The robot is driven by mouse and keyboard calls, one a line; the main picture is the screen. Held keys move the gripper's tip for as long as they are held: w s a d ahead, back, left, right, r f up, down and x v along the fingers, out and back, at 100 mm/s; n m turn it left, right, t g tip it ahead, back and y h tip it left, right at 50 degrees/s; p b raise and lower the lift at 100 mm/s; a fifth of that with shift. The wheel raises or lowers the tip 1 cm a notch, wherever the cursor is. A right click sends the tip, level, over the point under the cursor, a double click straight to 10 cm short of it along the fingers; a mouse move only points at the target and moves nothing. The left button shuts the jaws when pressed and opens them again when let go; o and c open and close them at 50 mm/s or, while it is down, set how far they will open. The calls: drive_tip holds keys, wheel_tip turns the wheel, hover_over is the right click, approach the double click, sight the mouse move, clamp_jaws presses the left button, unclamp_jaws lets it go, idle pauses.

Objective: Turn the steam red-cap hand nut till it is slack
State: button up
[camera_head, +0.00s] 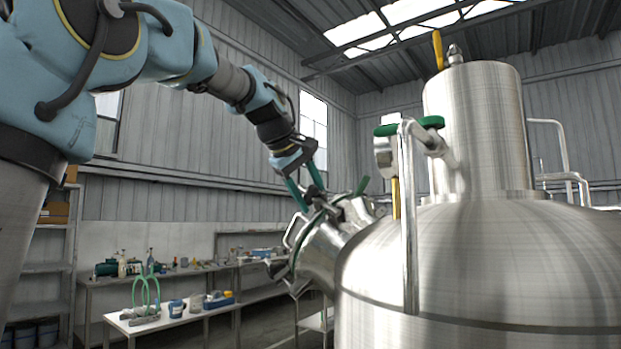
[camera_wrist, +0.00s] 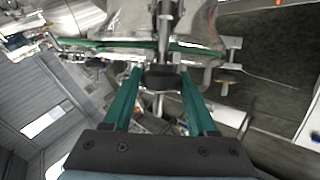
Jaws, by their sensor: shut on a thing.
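My gripper (camera_head: 313,199) reaches down with its teal fingers to the rim of the tilted steel port (camera_head: 322,250) on the tank's left side. In the wrist view, the fingers of my gripper (camera_wrist: 160,75) stand on either side of a dark hand nut (camera_wrist: 163,78) and are shut on it. The nut sits at the end of a metal bolt (camera_wrist: 163,35) by the port's green gasket edge. No red cap shows on it; its colour is dark here.
The big steel tank (camera_head: 480,260) fills the right, with a pipe (camera_head: 408,230) and green-handled valve (camera_head: 410,126) in front. A workbench (camera_head: 185,312) with small items stands lower left, beside a shelf (camera_head: 45,266). Other clamps (camera_wrist: 213,80) sit close by along the port rim.

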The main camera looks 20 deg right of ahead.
drive_tip(key=n+y, duration=0.1)
drive_tip(key=y, duration=0.2)
drive_tip(key=shift+d+n+g+y, duration=0.2)
drive_tip(key=shift+n+g+y, duration=0.1)
drive_tip(key=shift+n, duration=0.1)
drive_tip(key=shift+a+f+n+g+y, duration=0.1)
drive_tip(key=shift+n+g+y, duration=0.55)
drive_tip(key=shift+y, duration=0.85)
drive_tip(key=shift+n+y, duration=0.35)
drive_tip(key=shift+y, duration=0.15)
drive_tip(key=o, duration=1.4)
drive_tip(key=shift+c, duration=0.2)
drive_tip(key=shift+a+h, duration=0.15)
drive_tip(key=shift+h, duration=0.35)
